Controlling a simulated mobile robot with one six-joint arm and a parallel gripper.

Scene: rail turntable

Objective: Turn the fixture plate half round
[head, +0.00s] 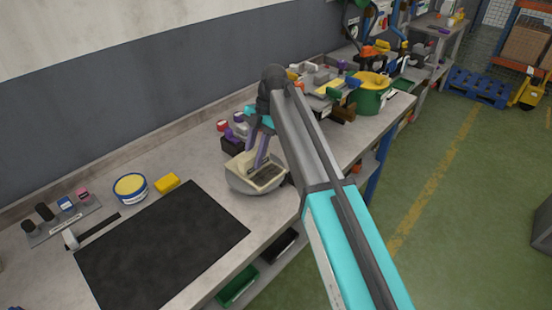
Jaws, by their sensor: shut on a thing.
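My gripper (254,152) reaches down at the back rim of a beige tray (238,181) with a dark inside. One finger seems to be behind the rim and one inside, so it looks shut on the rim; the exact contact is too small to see. The tray sits near the bench's front edge. I cannot pick out the fixture plate with certainty. A grey fixture (318,78) with coloured parts stands further back on the bench, partly hidden by my arm.
A black mat (160,245) lies at the front left of the bench. Behind it are a blue-and-yellow tin (130,188) and a yellow block (167,183). A green pot (370,95) with a yellow rim stands beyond my arm.

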